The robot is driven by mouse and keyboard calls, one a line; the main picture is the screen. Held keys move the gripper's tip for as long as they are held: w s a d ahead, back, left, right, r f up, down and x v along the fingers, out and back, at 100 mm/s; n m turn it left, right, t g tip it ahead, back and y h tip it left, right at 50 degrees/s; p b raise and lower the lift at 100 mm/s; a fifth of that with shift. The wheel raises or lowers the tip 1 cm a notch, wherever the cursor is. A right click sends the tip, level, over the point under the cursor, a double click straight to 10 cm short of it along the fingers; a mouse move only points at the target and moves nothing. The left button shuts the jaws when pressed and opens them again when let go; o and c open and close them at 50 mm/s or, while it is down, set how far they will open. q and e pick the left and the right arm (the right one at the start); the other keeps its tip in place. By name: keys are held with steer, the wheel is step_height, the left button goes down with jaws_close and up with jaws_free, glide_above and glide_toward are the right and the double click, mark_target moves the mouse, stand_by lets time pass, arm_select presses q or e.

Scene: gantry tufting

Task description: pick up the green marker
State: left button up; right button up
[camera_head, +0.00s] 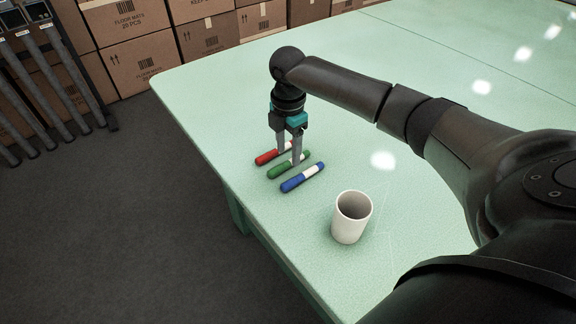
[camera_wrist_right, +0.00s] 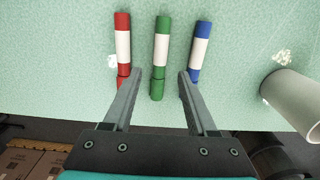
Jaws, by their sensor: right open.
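The green marker (camera_head: 278,172) lies on the pale green table between a red marker (camera_head: 265,158) and a blue marker (camera_head: 293,184). In the right wrist view the green marker (camera_wrist_right: 161,55) has a white middle band and points up the picture. My right gripper (camera_head: 290,160) points down over the green marker, open and empty. In the wrist view its fingertips (camera_wrist_right: 160,74) stand on either side of the green marker, with gaps to it. The left finger overlaps the red marker's near end, and the right finger overlaps the blue marker's. My left gripper is out of view.
A white cup (camera_head: 349,222) stands upright near the table edge, on the blue marker's side. The table (camera_head: 400,60) is clear farther back. Cardboard boxes (camera_head: 138,64) are stacked behind it, and dark posts (camera_head: 48,95) stand at the left.

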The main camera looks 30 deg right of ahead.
mark_target(288, 162)
step_height(288, 162, down, 3)
steer(key=shift+f+b, duration=0.15)
steer(key=shift+b, duration=0.25)
steer(key=c, duration=0.9)
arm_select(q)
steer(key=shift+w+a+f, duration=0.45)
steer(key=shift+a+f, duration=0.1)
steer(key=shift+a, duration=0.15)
arm_select(e)
jaws_close()
